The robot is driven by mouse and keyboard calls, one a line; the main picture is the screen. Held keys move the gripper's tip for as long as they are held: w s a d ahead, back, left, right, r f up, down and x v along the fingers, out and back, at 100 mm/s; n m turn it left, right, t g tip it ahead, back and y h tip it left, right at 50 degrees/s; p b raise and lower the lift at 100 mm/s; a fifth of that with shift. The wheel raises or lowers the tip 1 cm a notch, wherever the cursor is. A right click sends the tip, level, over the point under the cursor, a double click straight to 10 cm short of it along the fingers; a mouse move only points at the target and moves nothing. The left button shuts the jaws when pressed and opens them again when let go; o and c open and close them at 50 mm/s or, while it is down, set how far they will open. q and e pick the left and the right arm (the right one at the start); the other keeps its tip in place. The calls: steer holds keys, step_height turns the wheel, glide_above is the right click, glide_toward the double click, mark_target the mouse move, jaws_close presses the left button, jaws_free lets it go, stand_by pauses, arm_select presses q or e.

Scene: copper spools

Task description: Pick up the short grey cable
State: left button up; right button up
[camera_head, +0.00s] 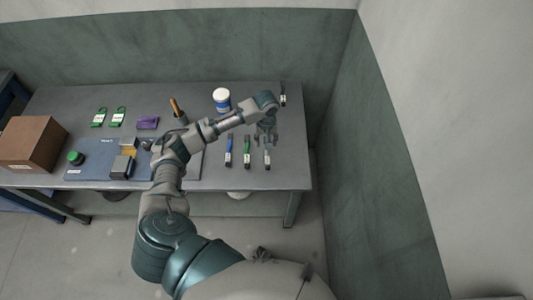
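Three short, thin pieces with white labels lie in a row at the right front of the table: a blue one (228,152), a green one (247,152) and a dark greyish one (267,160). The greyish one looks like the short grey cable, but it is too small to be sure. My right gripper is out of view.
The grey table (215,175) also bears a brown box (32,144), a blue mat (90,172), a purple item (148,122), a white-and-blue jar (221,100) and a dark labelled piece (283,96) at the back right. A green wall (370,170) stands close on the right.

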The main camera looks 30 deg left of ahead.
arm_select(q)
glide_above(267, 157)
steer(key=f, duration=0.5)
steer(key=shift+w, duration=0.2)
step_height(267, 157, down, 6)
steer(key=shift+a+f+b, duration=0.1)
steer(key=shift+a+b, duration=0.05)
steer(key=shift+b, duration=0.5)
steer(key=shift+s, duration=0.1)
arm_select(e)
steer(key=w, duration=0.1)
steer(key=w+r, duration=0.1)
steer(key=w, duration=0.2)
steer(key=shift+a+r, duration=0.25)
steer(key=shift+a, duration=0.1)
arm_select(q)
steer(key=shift+c, duration=1.4)
jaws_close()
